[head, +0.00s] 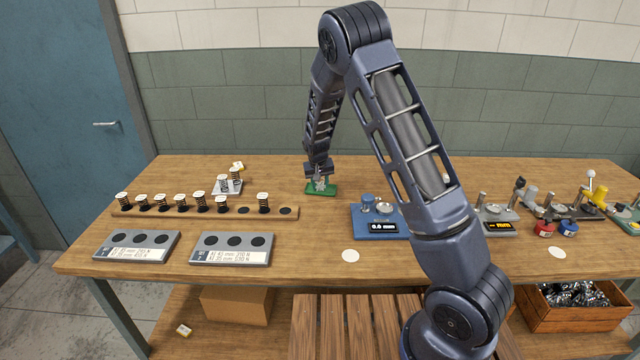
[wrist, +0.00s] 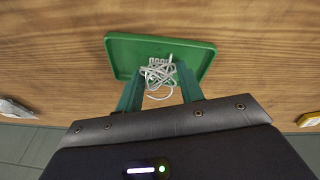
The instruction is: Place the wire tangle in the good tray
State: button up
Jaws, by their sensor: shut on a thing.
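The wire tangle (wrist: 158,72) is a small knot of pale grey wire. In the wrist view it shows between the fingertips of my gripper (wrist: 160,88), which is shut on it. Behind it in that view is a green tray (wrist: 122,45), whose floor and rim show around the tangle. In the head view the green tray (head: 312,191) sits at the back middle of the table, with my gripper (head: 320,181) directly over it. I cannot tell whether the tangle touches the tray floor.
A wooden rack (head: 170,212) with several black springs stands at left, with two grey plates (head: 137,246) (head: 232,249) in front. A blue scale (head: 368,222) stands right of the green tray. Gauges and clamps crowd the right. A wooden crate (head: 570,318) of scrap is below. Table around the green tray is mostly clear.

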jog(key=shift+f, duration=0.1)
jog(key=o, duration=1)
jog(key=d+v, duration=0.1)
jog(key=v, duration=1.1)
jog(key=s+d+r+m+y, duration=0.1)
jog(key=s+d+r, duration=0.6)
jog(key=d+r, duration=0.2)
jog(key=s+d+r+y, duration=0.1)
jog(key=s+d+r, duration=0.65)
jog(key=d, duration=0.25)
jog(key=shift+m+t+h, duration=0.5)
jog(key=shift+t+h, duration=0.2)
jog(key=s+d+r, duration=0.1)
jog(key=s+d, duration=0.2)
jog(key=s, duration=0.4)
jog(key=s+d+r, duration=0.1)
jog(key=s+d, duration=0.2)
jog(key=s, duration=0.5)
jog(key=s+d+r, duration=0.2)
jog(key=s+d, duration=0.2)
jog(key=s, duration=0.3)
jog(key=shift+s+r, duration=0.1)
jog(key=shift+s, duration=0.1)
